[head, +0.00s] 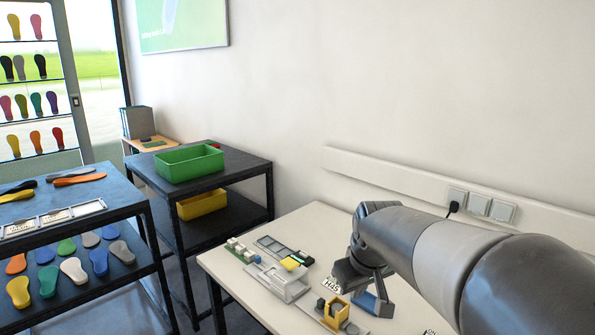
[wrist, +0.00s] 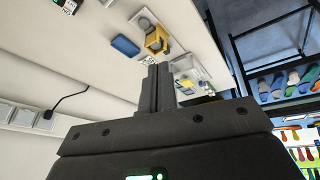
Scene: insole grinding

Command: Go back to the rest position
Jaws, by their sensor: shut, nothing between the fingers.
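My gripper (wrist: 155,72) is shut and empty in the wrist view, its two dark fingers pressed together and pointing over the white table. In the head view my gripper (head: 383,298) hangs from the arm above the right part of the white table (head: 240,277). On the table near it are a yellow block-like fixture (head: 336,309) and a blue piece (head: 366,301). They also show in the wrist view, the yellow fixture (wrist: 156,40) just beyond the fingertips and the blue piece (wrist: 125,46) to its left. My arm hides the table's right side.
A green bin (head: 190,165) stands on a dark shelf left of the table, with a yellow bin (head: 203,204) below. Another dark rack (head: 75,208) at far left holds colored insoles. Sockets (head: 480,205) are on the wall behind my arm. A white-grey device (head: 278,283) sits mid-table.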

